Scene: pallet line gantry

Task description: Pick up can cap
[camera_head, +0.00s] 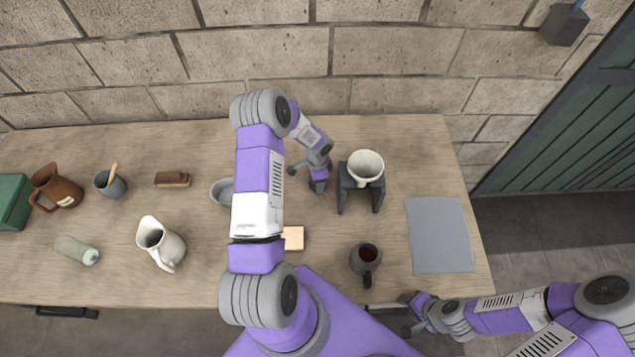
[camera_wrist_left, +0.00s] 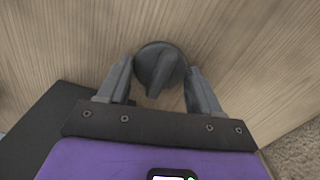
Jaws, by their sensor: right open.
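The can cap (camera_wrist_left: 158,66) is a dark grey disc with a raised ridge, lying on the wooden table in the left wrist view. My left gripper (camera_wrist_left: 160,78) has its fingers apart, one on each side of the cap; I cannot tell whether they touch it. In the head view my left gripper (camera_head: 318,187) is low over the table, left of a black stand (camera_head: 343,182), and the cap cannot be made out there. My right gripper (camera_head: 388,314) is open and empty at the table's front edge, below a dark mug (camera_head: 366,262).
A white cup (camera_head: 366,164) sits on the black stand close to my left gripper. A grey mat (camera_head: 440,240) lies at the right. A wooden block (camera_head: 293,238), grey bowl (camera_head: 221,191) and white pitcher (camera_head: 160,245) are to the left. The brick wall (camera_head: 400,50) stands behind.

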